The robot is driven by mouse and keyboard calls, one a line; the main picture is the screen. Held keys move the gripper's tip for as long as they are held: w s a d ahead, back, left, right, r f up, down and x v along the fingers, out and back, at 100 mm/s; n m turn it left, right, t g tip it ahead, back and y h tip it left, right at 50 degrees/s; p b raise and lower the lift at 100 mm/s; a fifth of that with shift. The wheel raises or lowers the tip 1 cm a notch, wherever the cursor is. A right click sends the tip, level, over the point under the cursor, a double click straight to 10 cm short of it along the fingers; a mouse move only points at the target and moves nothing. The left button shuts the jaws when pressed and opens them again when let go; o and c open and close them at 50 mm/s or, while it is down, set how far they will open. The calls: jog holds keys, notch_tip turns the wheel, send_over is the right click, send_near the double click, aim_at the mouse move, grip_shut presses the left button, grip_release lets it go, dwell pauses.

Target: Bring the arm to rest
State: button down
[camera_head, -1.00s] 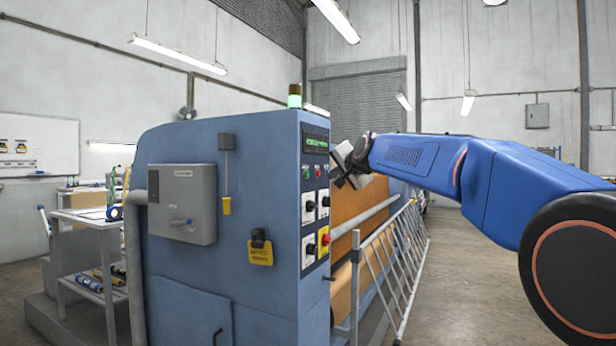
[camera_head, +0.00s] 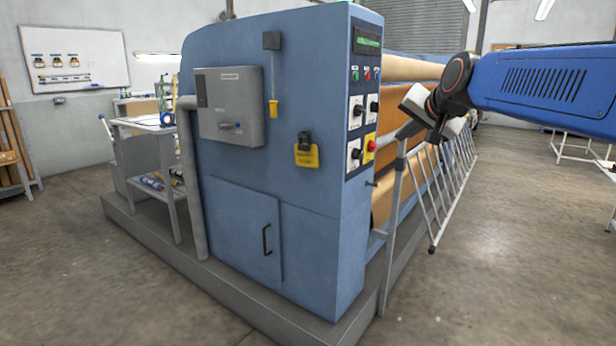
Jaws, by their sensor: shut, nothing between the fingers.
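My blue arm (camera_head: 545,85) reaches in from the right edge of the head view, stretched toward the press. My gripper (camera_head: 430,118), a grey and dark tool at the arm's end, is right of the press's control panel (camera_head: 364,100). It is shut and empty, and appears in front of the grey guard rail's top end. Whether it touches anything cannot be told from this view. The blue calender press (camera_head: 290,110) fills the middle, with a lit green display, small buttons, black rotary switches and a red knob on a yellow plate.
A grey folding guard rail (camera_head: 437,196) runs along the press's right side, beside the brown rolls (camera_head: 415,70). A grey plinth (camera_head: 210,277) juts out under the press. A small table (camera_head: 145,125) stands at left. The floor (camera_head: 520,250) at right is open.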

jog(key=s+d+f+n+g+h, duration=0.1)
jog(key=s+d+f+n+g, duration=0.1)
jog(key=s+f, duration=1.4)
jog(key=s+d+f+n+g+h, duration=0.1)
jog(key=s+f+n+g, duration=0.3)
jog(key=s+f, duration=1.2)
jog(key=s+d, duration=0.1)
jog(key=s, duration=0.4)
jog(key=shift+d+f+g, duration=0.15)
jog(key=shift+d+g, duration=0.2)
jog(key=shift+g, duration=0.05)
